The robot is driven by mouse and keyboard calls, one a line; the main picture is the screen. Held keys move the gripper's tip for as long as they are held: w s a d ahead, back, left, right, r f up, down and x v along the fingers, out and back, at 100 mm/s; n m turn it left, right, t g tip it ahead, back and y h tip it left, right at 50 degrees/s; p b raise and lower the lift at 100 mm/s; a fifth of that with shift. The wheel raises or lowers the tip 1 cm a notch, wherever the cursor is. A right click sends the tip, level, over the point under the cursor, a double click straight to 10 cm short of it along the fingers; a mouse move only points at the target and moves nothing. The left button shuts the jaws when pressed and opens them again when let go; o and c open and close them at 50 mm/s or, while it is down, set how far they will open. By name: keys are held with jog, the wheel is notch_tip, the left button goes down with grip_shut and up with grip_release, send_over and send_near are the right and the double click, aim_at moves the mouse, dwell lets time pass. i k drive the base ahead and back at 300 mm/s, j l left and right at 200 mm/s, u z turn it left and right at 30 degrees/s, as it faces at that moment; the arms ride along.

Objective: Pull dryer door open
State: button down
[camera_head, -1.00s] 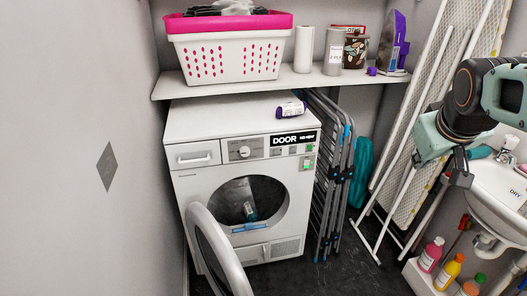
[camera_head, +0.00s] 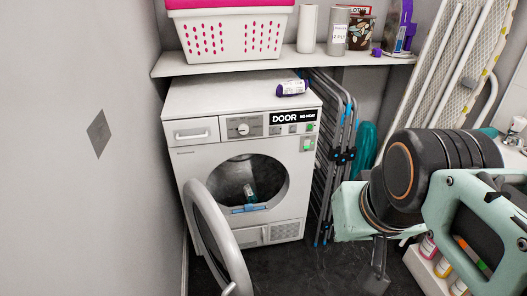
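The white dryer (camera_head: 240,145) stands against the back wall, under a shelf. Its round door (camera_head: 222,243) is swung out to the left of the opening, and its lower edge is cut off by the frame. The dark drum is exposed, with a small teal-labelled item (camera_head: 249,193) in it. My gripper (camera_head: 375,280) hangs at the lower right, well right of the door and apart from it. Its fingers point down and are partly hidden, so whether they are open or shut is unclear. I see nothing held.
A purple-capped bottle (camera_head: 293,88) lies on the dryer. The shelf (camera_head: 270,63) above bears a laundry basket (camera_head: 228,34) and several containers. A folded drying rack (camera_head: 335,150) stands right of the dryer. Bottles sit in a white box (camera_head: 426,276) at right. Dark floor (camera_head: 300,268) is clear in front.

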aim_at(218, 246)
jog(key=i+l+u, duration=0.1)
jog(key=u, duration=0.75)
